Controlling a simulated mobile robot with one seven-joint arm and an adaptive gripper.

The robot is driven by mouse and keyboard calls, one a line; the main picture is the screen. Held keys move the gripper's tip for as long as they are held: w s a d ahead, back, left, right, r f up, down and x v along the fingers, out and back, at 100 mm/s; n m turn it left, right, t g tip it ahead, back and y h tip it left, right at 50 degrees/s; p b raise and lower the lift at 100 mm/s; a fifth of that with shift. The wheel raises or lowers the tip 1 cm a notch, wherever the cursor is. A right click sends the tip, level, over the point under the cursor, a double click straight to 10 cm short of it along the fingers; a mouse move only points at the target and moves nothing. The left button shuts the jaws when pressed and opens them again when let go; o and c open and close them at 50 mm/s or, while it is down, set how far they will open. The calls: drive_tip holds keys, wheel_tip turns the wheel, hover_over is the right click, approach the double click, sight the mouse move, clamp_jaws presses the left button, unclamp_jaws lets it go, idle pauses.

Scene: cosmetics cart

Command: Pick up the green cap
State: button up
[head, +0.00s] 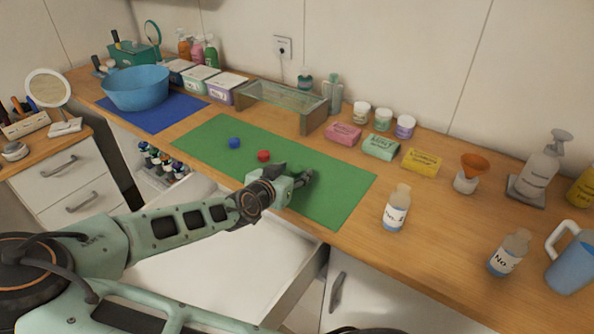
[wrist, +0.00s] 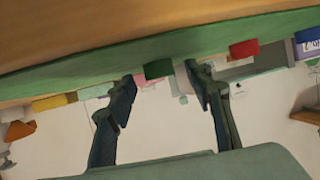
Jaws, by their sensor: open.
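The green cap (wrist: 157,69) shows in the wrist view as a small dark green piece at the edge of the green mat (wrist: 95,72). It lies between my two fingertips in that picture, and I see no finger touching it. In the head view I cannot pick it out clearly from my dark fingers. My gripper (head: 295,172) is low over the right half of the mat, and its open fingers (wrist: 161,80) show in the wrist view with nothing held between them.
A red cap (head: 264,155) and a blue cap (head: 234,143) lie on the mat left of my gripper. Pink, green and yellow boxes (head: 421,160) stand behind it. A bottle (head: 396,209) stands to the right. An open drawer (head: 235,265) is below the counter edge.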

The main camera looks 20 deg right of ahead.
drive_tip(key=shift+w+d+f, duration=0.2)
drive_tip(key=shift+w+d, duration=0.1)
drive_tip(key=shift+c, duration=0.3)
drive_tip(key=c, duration=0.8)
